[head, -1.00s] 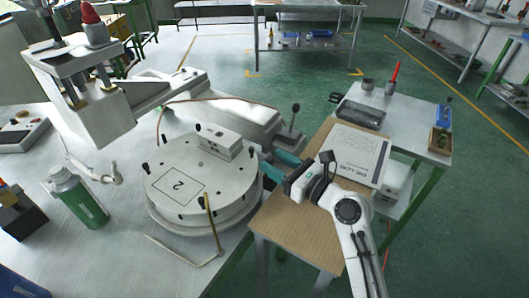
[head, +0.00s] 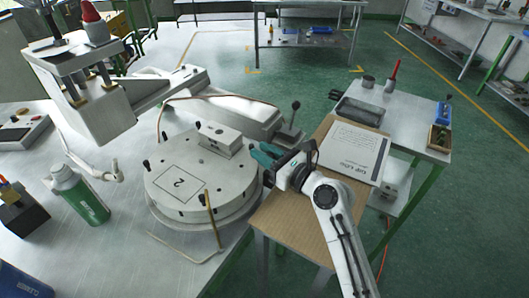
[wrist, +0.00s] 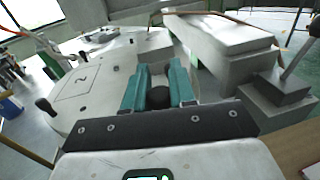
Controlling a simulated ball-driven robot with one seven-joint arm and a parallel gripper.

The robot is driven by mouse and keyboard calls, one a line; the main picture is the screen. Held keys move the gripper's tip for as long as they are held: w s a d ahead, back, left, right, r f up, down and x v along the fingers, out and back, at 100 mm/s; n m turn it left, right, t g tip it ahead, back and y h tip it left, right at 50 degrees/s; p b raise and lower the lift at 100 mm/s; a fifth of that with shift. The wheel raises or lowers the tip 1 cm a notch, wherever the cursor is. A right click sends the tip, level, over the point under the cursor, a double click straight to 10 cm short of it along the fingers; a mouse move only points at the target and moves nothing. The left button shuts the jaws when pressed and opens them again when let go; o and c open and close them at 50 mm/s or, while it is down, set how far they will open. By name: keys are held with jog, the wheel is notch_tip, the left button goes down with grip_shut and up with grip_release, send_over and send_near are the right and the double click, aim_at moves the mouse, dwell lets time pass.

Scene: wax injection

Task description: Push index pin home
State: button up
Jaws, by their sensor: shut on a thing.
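My gripper (head: 262,156) reaches in from the right at the right rim of the round white turntable (head: 166,208), which carries a square outline and the figure 2. Its teal fingers point left towards the turntable. In the wrist view the fingers (wrist: 158,84) are closed around a small dark round knob (wrist: 158,97), seemingly the index pin's. The pin's shaft and its hole are hidden by the fingers, so how deep it sits cannot be told. The turntable also shows in the wrist view (wrist: 100,75).
A white block (head: 215,140) and several black knobs stand on the turntable. A black-knobbed lever (head: 294,112) rises just behind my gripper. A brass rod (head: 212,220) stands at the front. A green bottle (head: 80,195) is at left. A wooden-topped table with a booklet (head: 352,150) lies right.

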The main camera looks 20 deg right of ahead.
grip_shut()
jog(key=shift+f, duration=0.95)
jog(key=o, duration=0.6)
grip_release()
jog(key=b+v, duration=0.1)
jog(key=v, duration=1)
jog(key=shift+w, duration=0.1)
